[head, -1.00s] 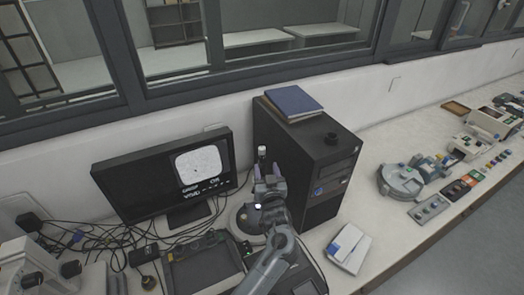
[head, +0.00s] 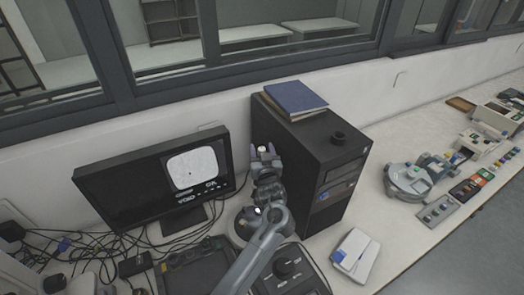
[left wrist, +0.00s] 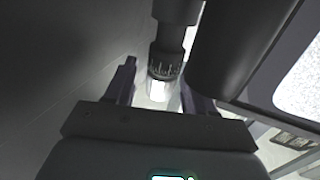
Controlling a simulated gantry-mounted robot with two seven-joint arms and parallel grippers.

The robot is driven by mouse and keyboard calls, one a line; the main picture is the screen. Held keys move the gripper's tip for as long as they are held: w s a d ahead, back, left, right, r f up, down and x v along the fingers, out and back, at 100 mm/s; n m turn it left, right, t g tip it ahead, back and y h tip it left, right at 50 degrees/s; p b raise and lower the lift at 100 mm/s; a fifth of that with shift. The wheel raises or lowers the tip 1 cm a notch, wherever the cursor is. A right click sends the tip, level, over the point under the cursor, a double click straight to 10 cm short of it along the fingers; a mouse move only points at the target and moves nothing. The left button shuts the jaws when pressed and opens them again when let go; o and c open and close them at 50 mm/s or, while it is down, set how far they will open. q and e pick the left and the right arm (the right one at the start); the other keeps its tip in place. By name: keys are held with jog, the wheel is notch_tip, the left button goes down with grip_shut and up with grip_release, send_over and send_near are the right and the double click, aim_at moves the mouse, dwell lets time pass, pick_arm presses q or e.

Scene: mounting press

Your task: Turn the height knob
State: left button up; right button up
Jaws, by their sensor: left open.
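A dark cylindrical knob (left wrist: 166,62) with a ring of white graduation marks and a bright white end shows in the left wrist view. It looks like the height knob. In the head view its pale tip (head: 262,149) shows above a round-based device (head: 243,226) beside the computer tower. My left gripper (head: 263,155) is open at this tip, largely hiding the device's upper part. In the left wrist view the fingers of my left gripper (left wrist: 158,78) lie on either side of the knob's white end, with gaps visible. I cannot tell whether either finger touches it. My right gripper is out of view.
The black computer tower (head: 318,165) with a blue book (head: 296,97) on top stands just right of the gripper. A monitor (head: 130,190) stands to the left. A white box (head: 355,250) and a dark control unit (head: 287,272) are in front.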

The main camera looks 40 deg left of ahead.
pick_arm(q)
jog(key=shift+c, duration=0.6)
jog(key=c, duration=0.8)
jog(key=shift+d+f+n+g+y+b, duration=0.15)
jog(key=shift+n+g+y+b, duration=0.15)
jog(key=shift+n+g+y, duration=0.5)
jog(key=shift+g, duration=0.1)
jog(key=o, duration=0.9)
